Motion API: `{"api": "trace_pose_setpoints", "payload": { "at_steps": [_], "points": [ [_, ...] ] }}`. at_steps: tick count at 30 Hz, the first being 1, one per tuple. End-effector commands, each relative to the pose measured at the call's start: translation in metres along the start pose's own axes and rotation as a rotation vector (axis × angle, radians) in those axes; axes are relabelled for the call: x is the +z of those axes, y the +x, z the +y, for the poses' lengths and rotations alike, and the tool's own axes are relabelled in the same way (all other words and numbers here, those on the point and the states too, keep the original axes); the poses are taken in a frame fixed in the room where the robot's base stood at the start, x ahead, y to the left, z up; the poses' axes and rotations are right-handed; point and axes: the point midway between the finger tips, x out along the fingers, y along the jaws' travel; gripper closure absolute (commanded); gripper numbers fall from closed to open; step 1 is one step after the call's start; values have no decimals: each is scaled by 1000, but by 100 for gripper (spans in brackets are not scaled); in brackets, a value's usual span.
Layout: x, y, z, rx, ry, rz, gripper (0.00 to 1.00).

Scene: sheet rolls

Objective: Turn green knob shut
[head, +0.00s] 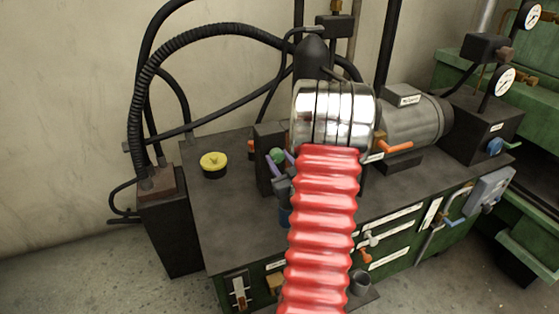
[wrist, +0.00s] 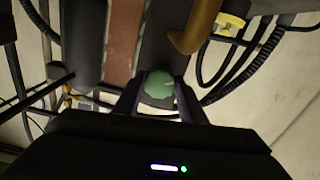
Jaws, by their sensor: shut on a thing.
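The green knob (head: 277,156) sits on a dark upright block (head: 264,160) on top of the machine, left of my arm in the head view. My gripper (head: 278,160) has its purple-grey fingers on either side of the knob and is shut on it. In the wrist view the knob (wrist: 159,85) is between the two fingertips of my gripper (wrist: 160,94). A pale mark line shows on its face. My red ribbed arm and its chrome collar hide part of the machine behind them.
A yellow cap (head: 213,161) stands on the bench top to the left. Black hoses (head: 146,75) arch over the left side. A grey motor (head: 414,120), an orange lever (head: 393,147) and gauges (head: 505,80) are to the right. A brown elbow pipe (wrist: 195,28) is close above the knob in the wrist view.

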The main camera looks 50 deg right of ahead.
Motion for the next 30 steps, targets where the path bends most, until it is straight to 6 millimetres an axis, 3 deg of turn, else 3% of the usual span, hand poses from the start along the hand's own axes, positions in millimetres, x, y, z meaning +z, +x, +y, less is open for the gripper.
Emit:
{"api": "trace_pose_setpoints", "payload": {
  "at_steps": [17,30],
  "points": [
    [0,0,0,-1,96,0,85],
    [0,-1,0,0,441,-1,85]
  ]
}}
